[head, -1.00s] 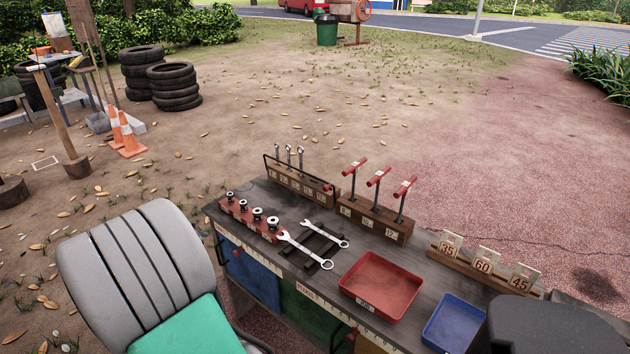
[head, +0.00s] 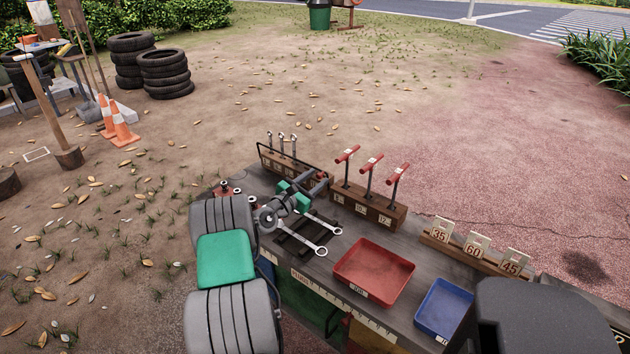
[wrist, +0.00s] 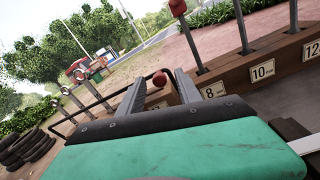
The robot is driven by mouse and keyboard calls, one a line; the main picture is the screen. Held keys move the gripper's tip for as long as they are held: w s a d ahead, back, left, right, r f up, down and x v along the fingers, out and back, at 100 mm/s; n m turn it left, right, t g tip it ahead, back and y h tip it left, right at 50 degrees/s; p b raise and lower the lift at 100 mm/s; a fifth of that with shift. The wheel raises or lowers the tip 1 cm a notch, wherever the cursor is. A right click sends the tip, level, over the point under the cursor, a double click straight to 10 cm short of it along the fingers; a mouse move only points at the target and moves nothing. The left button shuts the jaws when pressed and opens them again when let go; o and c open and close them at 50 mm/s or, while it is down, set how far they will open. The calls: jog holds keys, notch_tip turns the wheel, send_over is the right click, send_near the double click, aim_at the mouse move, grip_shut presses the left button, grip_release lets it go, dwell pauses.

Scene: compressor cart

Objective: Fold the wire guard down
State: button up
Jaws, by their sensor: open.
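The black wire guard (head: 259,151) stands raised at the wooden rack (head: 283,164) that holds several upright wrenches at the back left of the bench. In the wrist view the guard (wrist: 97,104) runs as a dark bar toward a red ball knob (wrist: 160,79). My gripper (head: 314,182) is over the bench beside the right end of the rack and partly hides it. Its fingers are open and empty. In the wrist view the knob shows between the fingertips of my gripper (wrist: 161,82); I cannot tell how far beyond them it is.
A wooden block with red T-handled tools (head: 369,207) stands close to the right of my gripper. Spanners (head: 305,241) and small sockets lie below my arm. A red tray (head: 373,271), a blue tray (head: 443,309) and number cards (head: 476,246) are farther right.

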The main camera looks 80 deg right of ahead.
jog(key=shift+c, duration=0.2)
grip_shut()
dwell(0.3)
dwell(0.9)
